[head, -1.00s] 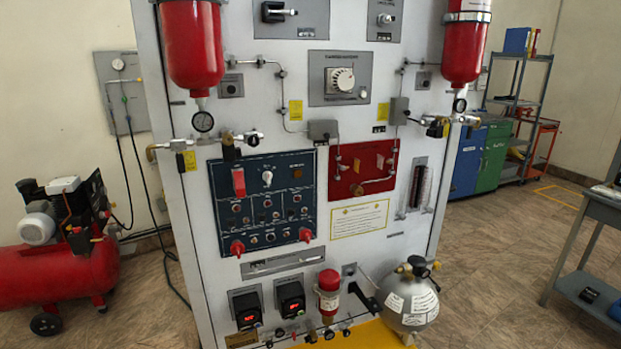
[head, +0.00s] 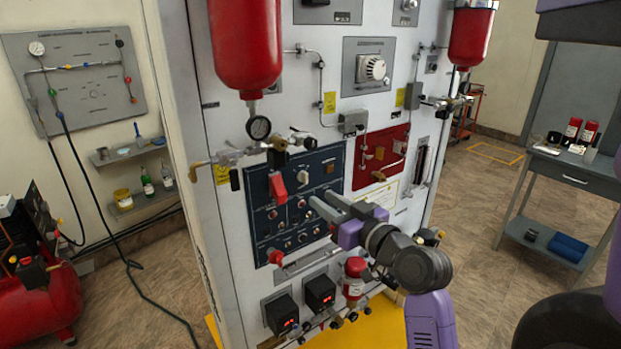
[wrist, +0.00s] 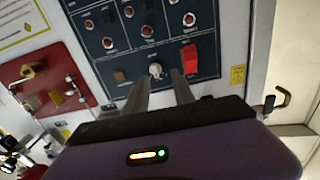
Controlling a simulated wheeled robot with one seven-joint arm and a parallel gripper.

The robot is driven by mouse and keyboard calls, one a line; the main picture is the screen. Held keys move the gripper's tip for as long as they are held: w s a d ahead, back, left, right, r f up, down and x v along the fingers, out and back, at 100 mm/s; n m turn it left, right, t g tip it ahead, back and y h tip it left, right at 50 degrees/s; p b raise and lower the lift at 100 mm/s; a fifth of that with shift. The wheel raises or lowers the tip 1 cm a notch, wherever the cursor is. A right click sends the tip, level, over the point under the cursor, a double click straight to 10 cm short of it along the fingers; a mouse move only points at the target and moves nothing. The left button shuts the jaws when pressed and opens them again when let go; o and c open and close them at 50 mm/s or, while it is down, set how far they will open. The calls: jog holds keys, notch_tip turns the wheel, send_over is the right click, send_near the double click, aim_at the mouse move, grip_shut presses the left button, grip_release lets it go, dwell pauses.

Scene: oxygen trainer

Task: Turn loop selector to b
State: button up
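A small pale knob (wrist: 155,70) sits on the dark blue panel (wrist: 115,72), beside a red switch (wrist: 190,57); I cannot read its label or its setting. In the head view the knob (head: 303,177) is small, on the upper part of the blue panel (head: 262,225). My gripper (head: 320,198) reaches toward this panel from the right. In the wrist view my gripper (wrist: 159,77) has two parallel fingers with a gap between them, and the knob appears beyond their tips, in line with the gap. Nothing is between the fingers. I cannot tell any contact.
A red panel (head: 381,155) is right of the blue one. Red cylinders (head: 245,50) and brass valves (head: 279,145) stick out nearby. A grey workbench (head: 570,180) stands at the right, with open floor between.

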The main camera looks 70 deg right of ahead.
aim_at(307, 178)
jog(key=w+d, duration=0.1)
jog(key=w+d+r+p, duration=0.1)
jog(key=w+d, duration=0.1)
jog(key=w+d+p, duration=0.1)
jog(key=shift+w+d+r, duration=0.3)
jog(key=shift+w, duration=0.1)
jog(key=shift+w+d+f, duration=0.1)
jog(key=shift+w+d, duration=0.25)
jog(key=shift+w, duration=0.25)
grip_shut()
